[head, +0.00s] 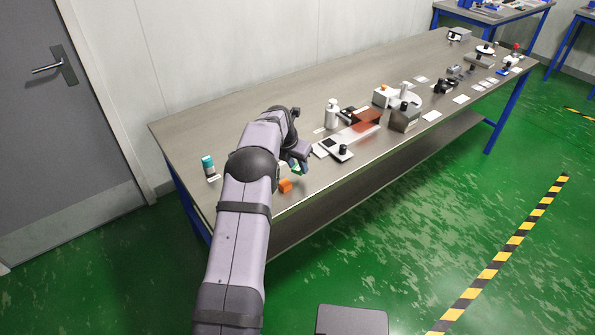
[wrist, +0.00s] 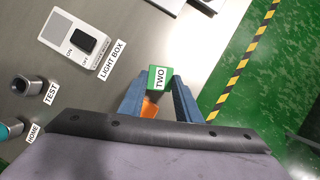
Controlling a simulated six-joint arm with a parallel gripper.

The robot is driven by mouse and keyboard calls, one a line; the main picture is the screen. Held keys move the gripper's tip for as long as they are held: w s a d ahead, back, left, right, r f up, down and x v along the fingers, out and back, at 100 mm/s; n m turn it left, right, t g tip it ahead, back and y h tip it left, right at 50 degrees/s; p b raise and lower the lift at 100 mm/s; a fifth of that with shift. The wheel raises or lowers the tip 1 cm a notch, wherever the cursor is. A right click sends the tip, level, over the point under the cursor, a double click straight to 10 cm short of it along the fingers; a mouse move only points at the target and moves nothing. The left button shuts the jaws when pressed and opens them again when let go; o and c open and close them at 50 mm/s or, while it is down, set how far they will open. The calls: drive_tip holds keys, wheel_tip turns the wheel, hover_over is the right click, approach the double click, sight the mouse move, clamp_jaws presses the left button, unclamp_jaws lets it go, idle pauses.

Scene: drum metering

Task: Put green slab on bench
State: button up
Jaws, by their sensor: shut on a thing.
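The green slab, marked TWO, is between my gripper's fingertips in the wrist view (wrist: 160,71). My gripper (wrist: 160,84) is shut on it. In the head view my gripper (head: 298,160) is above the front part of the steel bench (head: 185,134), and the slab shows only as a small green patch under it. I cannot tell how high the slab is above the bench. An orange block (head: 285,186) is near the bench's front edge, just below my gripper. It also shows between the fingers in the wrist view (wrist: 150,109), behind the slab.
The white light box (wrist: 69,38) with a black switch is left of my gripper in the wrist view. A teal-topped container (head: 208,163) stands by the HOME label. The bench's front edge is close.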

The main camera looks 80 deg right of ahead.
sight(297, 170)
drive_tip(key=shift+f+p, duration=0.35)
drive_tip(key=shift+f, duration=1.2)
drive_tip(key=shift+f, duration=0.2)
drive_tip(key=o, duration=1)
drive_tip(key=shift+r, duration=0.15)
drive_tip(key=b+v, duration=0.2)
drive_tip(key=v, duration=1)
